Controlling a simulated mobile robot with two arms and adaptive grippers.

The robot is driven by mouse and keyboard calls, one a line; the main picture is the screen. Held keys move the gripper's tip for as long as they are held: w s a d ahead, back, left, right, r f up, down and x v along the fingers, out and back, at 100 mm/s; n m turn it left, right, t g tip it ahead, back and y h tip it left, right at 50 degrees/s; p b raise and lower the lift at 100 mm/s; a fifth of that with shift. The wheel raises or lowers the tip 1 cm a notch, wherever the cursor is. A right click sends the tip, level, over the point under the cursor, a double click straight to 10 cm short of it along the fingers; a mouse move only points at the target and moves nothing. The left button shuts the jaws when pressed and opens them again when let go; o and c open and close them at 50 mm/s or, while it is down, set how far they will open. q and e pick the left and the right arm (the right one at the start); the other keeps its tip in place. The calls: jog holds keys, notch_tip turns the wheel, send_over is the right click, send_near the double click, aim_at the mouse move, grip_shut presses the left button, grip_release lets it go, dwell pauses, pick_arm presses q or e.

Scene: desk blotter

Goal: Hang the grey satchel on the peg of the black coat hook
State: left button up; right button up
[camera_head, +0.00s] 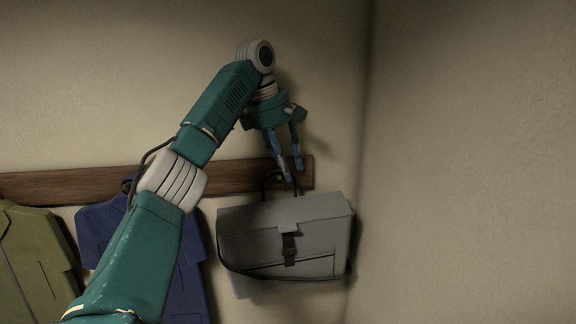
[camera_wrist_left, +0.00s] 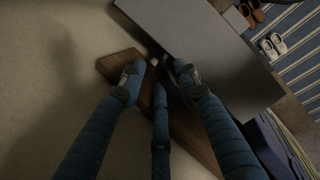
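The grey satchel (camera_head: 285,238) is against the wall below the right end of the wooden rail, slightly tilted, its dark strap looping beneath it. In the left wrist view the satchel (camera_wrist_left: 205,45) lies just beyond the fingertips. A thin black curved piece (camera_head: 266,182), seemingly the coat hook, shows at the rail above the satchel's top edge. The peg is not clearly visible, so I cannot tell whether the satchel rests on it. My left gripper (camera_head: 291,172) points down just above the satchel, fingers apart; it also shows in the left wrist view (camera_wrist_left: 158,75). My right gripper is out of view.
The wooden rail (camera_head: 100,182) runs along the wall. A green garment (camera_head: 35,255) and a blue garment (camera_head: 190,285) hang to the left. A side wall (camera_head: 470,160) stands close on the right. Shoes (camera_wrist_left: 270,45) and a striped mat (camera_wrist_left: 300,60) lie below.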

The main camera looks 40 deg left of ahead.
pick_arm(q)
jog(key=v, duration=0.8)
